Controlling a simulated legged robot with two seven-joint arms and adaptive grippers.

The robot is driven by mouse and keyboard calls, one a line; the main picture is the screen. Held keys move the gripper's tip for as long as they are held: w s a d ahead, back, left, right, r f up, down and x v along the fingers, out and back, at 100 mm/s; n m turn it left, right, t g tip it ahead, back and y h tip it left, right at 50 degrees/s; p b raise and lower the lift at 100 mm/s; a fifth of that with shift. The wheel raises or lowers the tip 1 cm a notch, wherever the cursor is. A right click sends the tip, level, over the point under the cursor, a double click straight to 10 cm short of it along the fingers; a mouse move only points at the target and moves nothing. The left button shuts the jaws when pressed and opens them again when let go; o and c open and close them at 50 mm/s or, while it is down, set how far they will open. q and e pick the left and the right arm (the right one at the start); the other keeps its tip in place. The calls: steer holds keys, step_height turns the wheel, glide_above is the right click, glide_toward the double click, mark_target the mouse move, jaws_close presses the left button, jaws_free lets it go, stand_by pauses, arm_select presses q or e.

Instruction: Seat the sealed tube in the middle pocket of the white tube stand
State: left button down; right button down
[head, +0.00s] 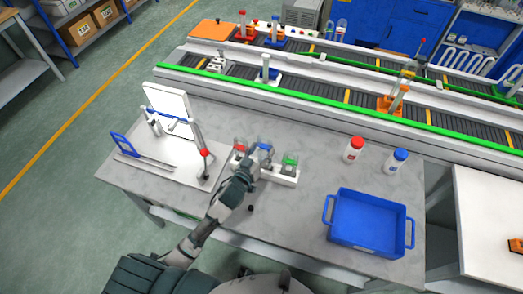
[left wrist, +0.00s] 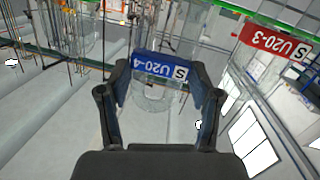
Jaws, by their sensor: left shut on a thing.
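The white tube stand (head: 284,178) is on the grey table in the head view. A clear tube with a red label (head: 239,147) is at its left and one with a green label (head: 290,160) at its right. The blue-labelled tube (head: 265,147) is between them, at the middle. My left gripper (head: 247,167) is in front of the stand and shut on the blue-labelled tube. In the left wrist view the fingers flank its blue label (left wrist: 165,69), marked U20-4. My gripper hides the tube's lower end and the pocket, so I cannot tell how deep it sits.
A blue bin (head: 368,222) is at the right, with a red-capped bottle (head: 354,149) and a blue-capped bottle (head: 396,161) behind it. A white apparatus with a red-tipped post (head: 204,168) stands left of the stand. Conveyors (head: 330,110) run behind the table.

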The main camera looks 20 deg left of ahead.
arm_select(q)
steer(key=shift+f+b, duration=1.3)
steer(key=shift+f, duration=1.3)
stand_by(0.4)
steer(key=shift+c, duration=0.7)
jaws_free()
steer(key=shift+r, duration=0.15)
steer(key=shift+r+p, duration=2.2)
steer(key=shift+p, duration=0.3)
